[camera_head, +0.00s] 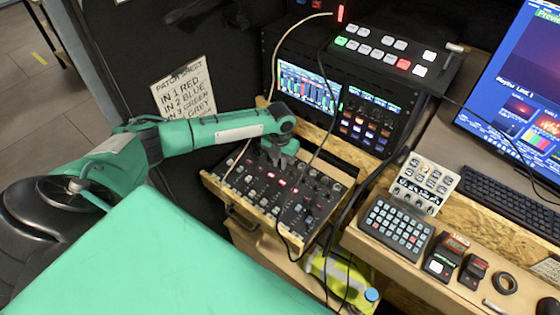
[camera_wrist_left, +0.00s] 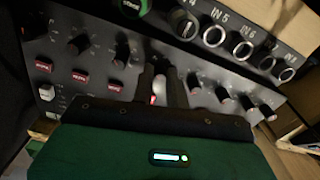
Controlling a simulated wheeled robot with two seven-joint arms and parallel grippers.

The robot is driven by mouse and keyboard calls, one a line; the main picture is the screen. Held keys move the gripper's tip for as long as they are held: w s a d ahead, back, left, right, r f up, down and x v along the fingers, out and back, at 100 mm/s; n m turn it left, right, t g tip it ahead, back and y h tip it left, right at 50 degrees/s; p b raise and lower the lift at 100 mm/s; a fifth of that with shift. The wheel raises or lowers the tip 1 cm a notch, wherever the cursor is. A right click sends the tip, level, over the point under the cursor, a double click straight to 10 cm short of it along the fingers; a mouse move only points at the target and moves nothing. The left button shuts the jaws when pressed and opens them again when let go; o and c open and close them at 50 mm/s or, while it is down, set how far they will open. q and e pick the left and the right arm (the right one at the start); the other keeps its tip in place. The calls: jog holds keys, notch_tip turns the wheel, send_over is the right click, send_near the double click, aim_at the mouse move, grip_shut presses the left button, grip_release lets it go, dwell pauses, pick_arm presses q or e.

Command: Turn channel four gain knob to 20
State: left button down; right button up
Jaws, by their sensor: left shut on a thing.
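The black mixer panel (camera_head: 262,202) sits in a wooden tray on the bench, with rows of small knobs and lit red buttons. My left gripper (camera_head: 283,157) reaches down onto its upper rows. In the left wrist view, the gripper's two fingers (camera_wrist_left: 166,88) are close together over the knob row, shut on a knob that they mostly hide. Other dark knobs (camera_wrist_left: 222,95) with pale tips continue to the right and left. Sockets labelled IN 4, IN 5 and IN 6 (camera_wrist_left: 243,50) run above. The gripped knob's scale and pointer are not readable. My right gripper is not in view.
Cables (camera_head: 328,128) hang over the mixer. A rack screen (camera_head: 309,88) and a switcher (camera_head: 395,50) stand behind it. A paper patch sheet (camera_head: 184,92) is at the left. A keypad (camera_head: 396,226) and small devices fill the right bench.

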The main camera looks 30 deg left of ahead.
pick_arm(q)
jog(key=shift+m, duration=1)
jog(key=c, duration=1.4)
grip_release()
jog(key=shift+r, duration=0.1)
notch_tip(320, 180, up, 14)
jog(key=p, duration=1.1)
jog(key=shift+f, duration=0.2)
